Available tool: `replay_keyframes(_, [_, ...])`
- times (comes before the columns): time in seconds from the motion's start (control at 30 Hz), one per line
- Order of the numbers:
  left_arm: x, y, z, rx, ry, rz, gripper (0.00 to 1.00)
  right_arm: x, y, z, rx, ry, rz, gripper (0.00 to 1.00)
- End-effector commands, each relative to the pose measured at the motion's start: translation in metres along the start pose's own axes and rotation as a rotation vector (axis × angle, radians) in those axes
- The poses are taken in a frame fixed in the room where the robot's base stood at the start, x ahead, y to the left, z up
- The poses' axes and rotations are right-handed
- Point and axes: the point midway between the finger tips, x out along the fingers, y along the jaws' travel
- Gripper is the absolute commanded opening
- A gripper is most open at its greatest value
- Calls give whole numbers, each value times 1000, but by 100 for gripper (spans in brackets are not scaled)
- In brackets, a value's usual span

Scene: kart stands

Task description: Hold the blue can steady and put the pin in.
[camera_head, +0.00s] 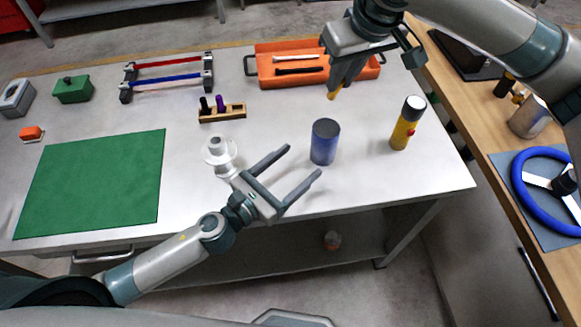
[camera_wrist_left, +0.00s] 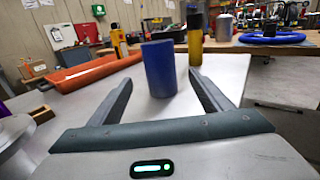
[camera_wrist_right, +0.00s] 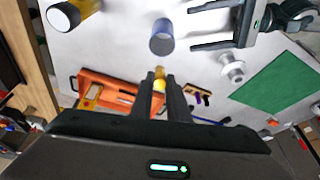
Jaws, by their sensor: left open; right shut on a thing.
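The blue can (camera_head: 324,142) stands upright on the white table, its top grey and open-looking. It also shows in the left wrist view (camera_wrist_left: 159,70) and in the right wrist view (camera_wrist_right: 162,38). My left gripper (camera_head: 304,161) is open and empty, its fingers pointing toward the can from the lower left, apart from it. My right gripper (camera_head: 336,88) is shut on the yellow pin (camera_head: 334,95), held above the table behind the can. The pin's tip shows between the fingers in the right wrist view (camera_wrist_right: 159,85); its upper part is hidden by the fingers.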

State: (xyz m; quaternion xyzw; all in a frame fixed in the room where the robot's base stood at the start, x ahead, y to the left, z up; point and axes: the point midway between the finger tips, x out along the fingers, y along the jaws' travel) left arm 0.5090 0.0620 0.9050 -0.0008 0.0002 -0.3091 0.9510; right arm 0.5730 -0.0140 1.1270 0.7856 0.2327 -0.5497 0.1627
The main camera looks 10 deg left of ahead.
Motion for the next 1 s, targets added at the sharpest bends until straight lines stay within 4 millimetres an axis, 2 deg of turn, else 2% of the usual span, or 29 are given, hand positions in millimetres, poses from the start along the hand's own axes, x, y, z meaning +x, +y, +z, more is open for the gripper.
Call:
replay_keyframes(0.4, [64,0,2,1,-3,0,72,0,0,0,0,0,0,0])
replay_keyframes(0.6, [89,0,1,1,-1,0,72,0,0,0,0,0,0,0])
replay_keyframes(0.8, [102,0,1,2,-1,0,72,0,0,0,0,0,0,0])
replay_keyframes(1.0, [104,0,0,2,0,0,72,0,0,0,0,0,0,0])
